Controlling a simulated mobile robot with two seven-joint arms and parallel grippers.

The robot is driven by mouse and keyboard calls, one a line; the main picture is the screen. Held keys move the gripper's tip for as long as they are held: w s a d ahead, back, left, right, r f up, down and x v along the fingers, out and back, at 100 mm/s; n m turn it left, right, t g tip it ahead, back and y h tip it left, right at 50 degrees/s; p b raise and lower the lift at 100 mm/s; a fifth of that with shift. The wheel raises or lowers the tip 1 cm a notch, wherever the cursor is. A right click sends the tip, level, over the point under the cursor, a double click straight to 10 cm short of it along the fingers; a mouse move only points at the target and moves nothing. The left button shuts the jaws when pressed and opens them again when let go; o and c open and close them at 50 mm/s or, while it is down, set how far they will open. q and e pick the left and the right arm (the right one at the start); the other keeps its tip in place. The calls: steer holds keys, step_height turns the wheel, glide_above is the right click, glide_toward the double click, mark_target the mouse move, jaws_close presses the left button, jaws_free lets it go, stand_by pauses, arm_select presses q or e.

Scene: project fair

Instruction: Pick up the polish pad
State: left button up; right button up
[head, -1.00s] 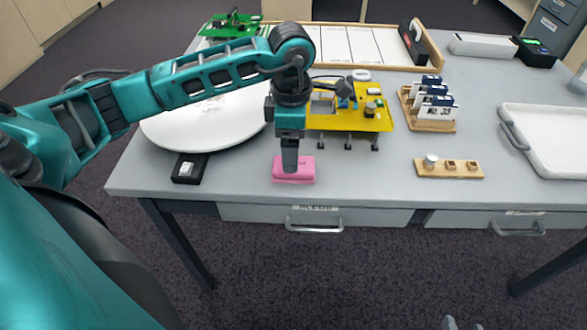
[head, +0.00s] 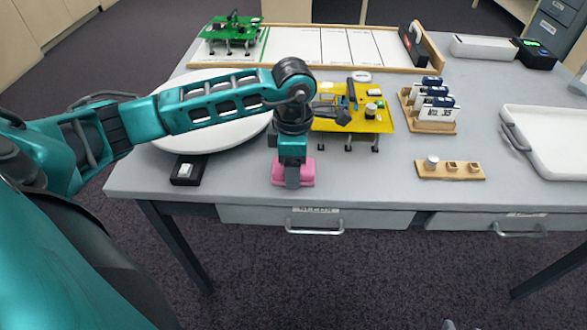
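The pink polish pad (head: 307,172) lies on the grey table near its front edge, above the left drawer. My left gripper (head: 292,180) points straight down at the pad. One finger shows in front of the pad's near face and reaches close to the table top. The other finger is hidden behind it, so I cannot see the gap between them or whether they press on the pad. A small grey tip at the bottom edge may be my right gripper (head: 450,325); almost all of it is out of frame.
A yellow board on short legs (head: 355,122) stands just behind the pad. A white round plate (head: 185,135) and a small black box (head: 181,170) are to the left. A wooden block with holes (head: 440,171) and a white tray (head: 555,150) are to the right.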

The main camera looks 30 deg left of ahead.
arm_select(q)
steer(key=c, duration=0.5)
steer(key=shift+r, duration=0.15)
arm_select(e)
steer(key=shift+d, duration=0.1)
arm_select(q)
step_height(320, 180, up, 20)
steer(key=p, duration=0.3)
arm_select(e)
steer(key=shift+s+d+r, duration=0.35)
steer(key=shift+d+r, duration=0.1)
steer(key=shift+r, duration=0.25)
arm_select(q)
steer(key=o, duration=0.5)
steer(key=shift+c, duration=0.2)
steer(key=c, duration=0.4)
steer(key=shift+o, duration=0.2)
arm_select(e)
steer(key=shift+w+r, duration=0.1)
steer(key=shift+w, duration=0.05)
